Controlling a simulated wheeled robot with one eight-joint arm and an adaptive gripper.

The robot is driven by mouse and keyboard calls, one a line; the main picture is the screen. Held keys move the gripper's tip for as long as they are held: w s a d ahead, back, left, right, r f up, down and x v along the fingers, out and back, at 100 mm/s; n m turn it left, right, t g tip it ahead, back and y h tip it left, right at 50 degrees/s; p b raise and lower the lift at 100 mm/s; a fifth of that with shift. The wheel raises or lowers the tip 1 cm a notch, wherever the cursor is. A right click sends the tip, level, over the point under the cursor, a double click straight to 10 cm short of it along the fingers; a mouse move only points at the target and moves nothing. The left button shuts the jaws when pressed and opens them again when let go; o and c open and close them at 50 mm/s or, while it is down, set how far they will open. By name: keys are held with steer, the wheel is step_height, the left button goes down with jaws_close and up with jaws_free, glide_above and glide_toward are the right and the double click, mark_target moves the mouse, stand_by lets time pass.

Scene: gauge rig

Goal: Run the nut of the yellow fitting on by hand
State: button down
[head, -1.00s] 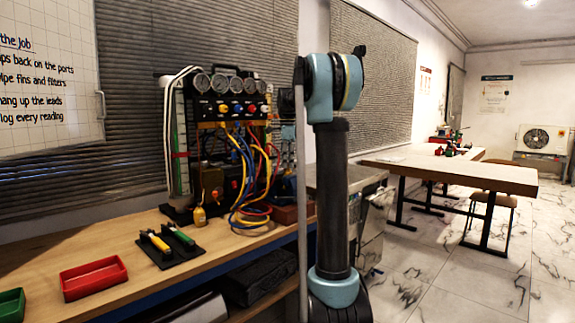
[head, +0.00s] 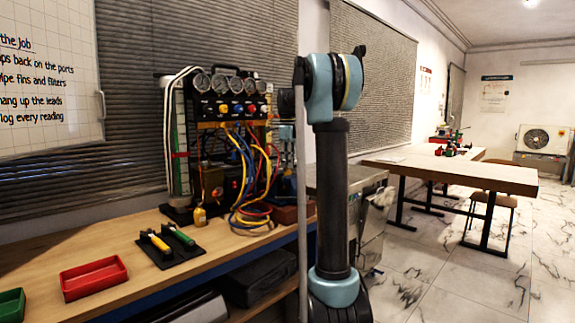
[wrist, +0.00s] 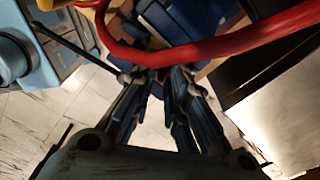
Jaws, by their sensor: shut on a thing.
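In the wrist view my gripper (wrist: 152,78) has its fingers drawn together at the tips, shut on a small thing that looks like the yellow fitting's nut. The tips and a red hose (wrist: 220,47) crossing close by hide most of it, so its seating cannot be seen. In the head view the yellow hose (head: 247,212) hangs in a loop from the gauge rig (head: 230,108), among blue and red hoses. My gripper is not clear there; my arm's upright link stands to the right of the rig.
The rig stands on a wooden bench (head: 130,295). A red tray (head: 93,279), a green tray (head: 11,305) and a black mat with yellow and green handled tools (head: 170,246) lie to the left. A small yellow bottle (head: 200,216) stands before the rig. Hoses crowd my gripper.

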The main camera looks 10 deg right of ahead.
steer(key=shift+a, duration=0.1)
steer(key=c, duration=1.6)
jaws_free()
step_height(320, 180, up, 12)
steer(key=shift+w+f, duration=0.1)
steer(key=shift+w, duration=0.05)
